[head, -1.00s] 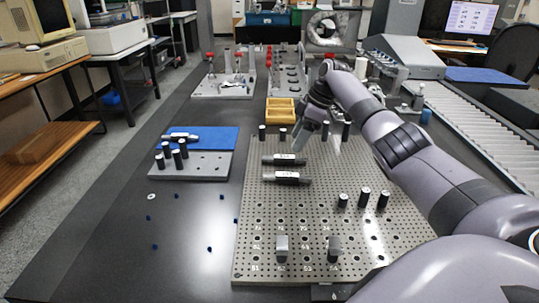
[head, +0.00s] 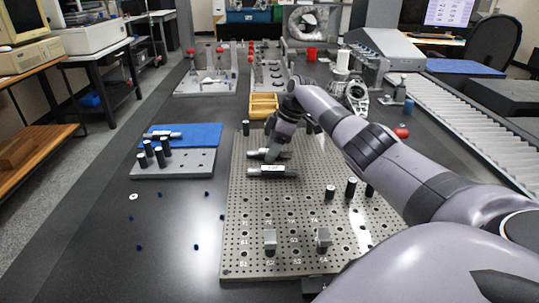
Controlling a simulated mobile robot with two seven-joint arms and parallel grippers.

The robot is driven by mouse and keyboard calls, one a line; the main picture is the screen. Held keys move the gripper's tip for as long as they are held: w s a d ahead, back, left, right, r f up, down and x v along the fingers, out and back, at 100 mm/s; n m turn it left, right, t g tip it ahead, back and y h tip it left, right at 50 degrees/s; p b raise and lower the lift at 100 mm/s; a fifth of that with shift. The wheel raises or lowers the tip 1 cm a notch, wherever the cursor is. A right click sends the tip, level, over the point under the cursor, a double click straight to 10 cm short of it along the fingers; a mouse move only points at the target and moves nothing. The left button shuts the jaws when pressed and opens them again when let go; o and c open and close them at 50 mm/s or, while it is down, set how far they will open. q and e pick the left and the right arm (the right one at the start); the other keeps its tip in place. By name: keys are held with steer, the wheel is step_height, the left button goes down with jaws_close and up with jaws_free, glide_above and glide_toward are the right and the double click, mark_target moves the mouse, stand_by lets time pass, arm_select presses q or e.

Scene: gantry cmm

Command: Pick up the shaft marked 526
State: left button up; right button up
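Two dark shafts with pale labels lie crosswise on the perforated metal plate (head: 240,215), a far one (head: 282,154) and a near one (head: 266,171). The label marks are too small to read. A similar shaft (head: 160,134) lies on the blue mat at the left. My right gripper (head: 271,155) points down at the far shaft and hides part of it. I cannot tell whether it touches the shaft, or whether its fingers are open or shut. My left gripper is not in view.
Short dark pegs stand on the plate, including one (head: 351,187) at right and one (head: 246,128) at the far edge. Two grey blocks (head: 270,241) stand near its front. A yellow wooden tray (head: 263,107) sits behind. The dark table is mostly clear at left, with small blue bits.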

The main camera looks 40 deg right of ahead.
jaws_close()
steer(key=shift+r, duration=0.1)
steer(key=shift+r, duration=0.1)
